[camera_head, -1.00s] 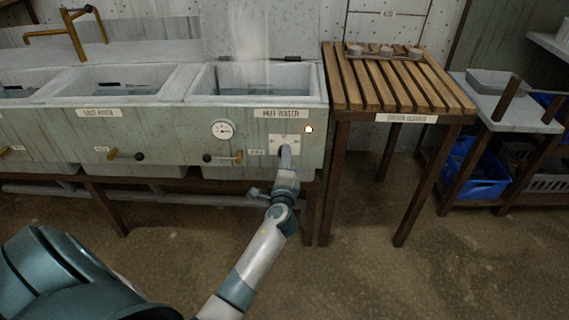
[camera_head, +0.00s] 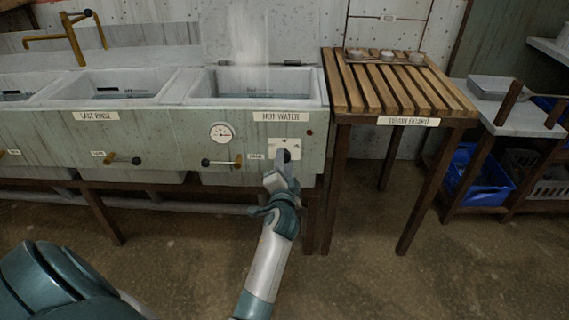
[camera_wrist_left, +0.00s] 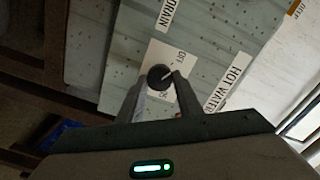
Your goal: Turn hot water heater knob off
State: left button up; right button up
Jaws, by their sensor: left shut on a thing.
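The hot water heater knob (camera_head: 288,153) is small, round and dark, on a pale plate (camera_head: 278,147) under the HOT WATER label (camera_head: 281,117). In the left wrist view the knob (camera_wrist_left: 159,76) has a light pointer line, tilted toward the upper right, near the OFF lettering. My left gripper (camera_head: 286,163) has its fingers on both sides of the knob and is shut on it; they also show in the left wrist view (camera_wrist_left: 160,84). A small indicator light (camera_head: 310,133) right of the plate is dark red. My right gripper is not in view.
Left of the plate are a round gauge (camera_head: 220,132) and a drain handle (camera_head: 222,163) on the sink front. A slatted drain board table (camera_head: 400,85) stands right of the sink. Open floor lies in front.

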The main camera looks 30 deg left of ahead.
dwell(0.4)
pick_arm(q)
jog(key=o, duration=1)
jog(key=shift+o, duration=0.2)
